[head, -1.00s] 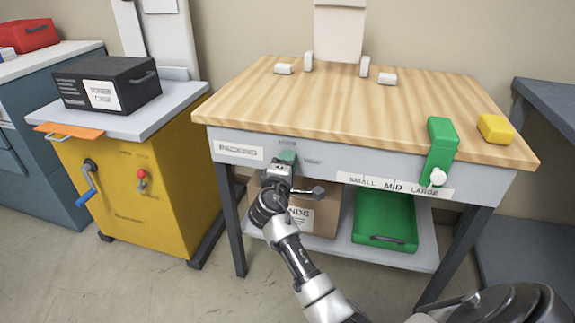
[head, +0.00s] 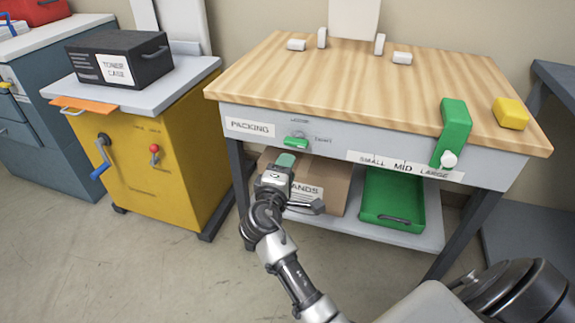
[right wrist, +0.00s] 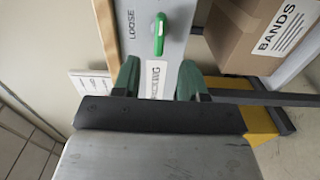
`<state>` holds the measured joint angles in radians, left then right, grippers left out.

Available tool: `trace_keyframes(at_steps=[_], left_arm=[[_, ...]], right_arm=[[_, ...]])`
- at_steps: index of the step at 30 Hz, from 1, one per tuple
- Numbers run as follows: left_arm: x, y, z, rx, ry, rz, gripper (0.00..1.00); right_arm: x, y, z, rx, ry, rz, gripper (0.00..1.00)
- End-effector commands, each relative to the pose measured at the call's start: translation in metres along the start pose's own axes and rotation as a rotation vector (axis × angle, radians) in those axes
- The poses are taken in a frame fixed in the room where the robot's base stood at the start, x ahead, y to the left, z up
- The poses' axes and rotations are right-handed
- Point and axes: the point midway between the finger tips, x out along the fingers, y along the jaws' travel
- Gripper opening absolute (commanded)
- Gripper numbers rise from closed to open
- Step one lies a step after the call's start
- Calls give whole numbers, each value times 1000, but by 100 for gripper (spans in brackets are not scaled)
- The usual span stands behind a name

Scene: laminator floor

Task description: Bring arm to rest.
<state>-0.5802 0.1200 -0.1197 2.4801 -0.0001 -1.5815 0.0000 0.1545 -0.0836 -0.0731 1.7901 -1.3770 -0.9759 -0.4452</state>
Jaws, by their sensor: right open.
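My right gripper (head: 286,161) is open and empty in front of the packing bench, just below the green knob (head: 296,142) on the bench's grey front panel. In the right wrist view its two green fingertips stand apart (right wrist: 160,80). There the knob (right wrist: 159,34) shows clear beyond the fingers, with the word LOOSE beside it. A gap shows between the fingers and the panel. My left gripper is not in view.
The packing bench (head: 300,75) has a green slider (head: 453,130) and a yellow block (head: 510,113). A BANDS carton (head: 330,180) and green tray (head: 395,215) sit on its lower shelf. A yellow cabinet (head: 150,185) with a crank stands left. The floor between is clear.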

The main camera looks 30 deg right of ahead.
Motion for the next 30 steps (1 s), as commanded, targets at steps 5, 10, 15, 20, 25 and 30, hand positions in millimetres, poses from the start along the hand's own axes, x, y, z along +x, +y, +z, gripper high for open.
trace_keyframes(at_steps=[5,10,15,20,25,30], left_arm=[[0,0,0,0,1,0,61],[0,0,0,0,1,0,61],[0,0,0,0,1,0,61],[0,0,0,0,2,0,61],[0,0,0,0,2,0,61],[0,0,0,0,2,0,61]], right_arm=[[0,0,0,0,0,0,43],[0,-1,1,2,0,-3,43],[-13,-28,25,103,-9,-126,43],[-60,-86,75,331,-44,-454,43],[-121,-122,110,498,-89,-788,43],[-170,-135,130,570,-125,-1016,43]])
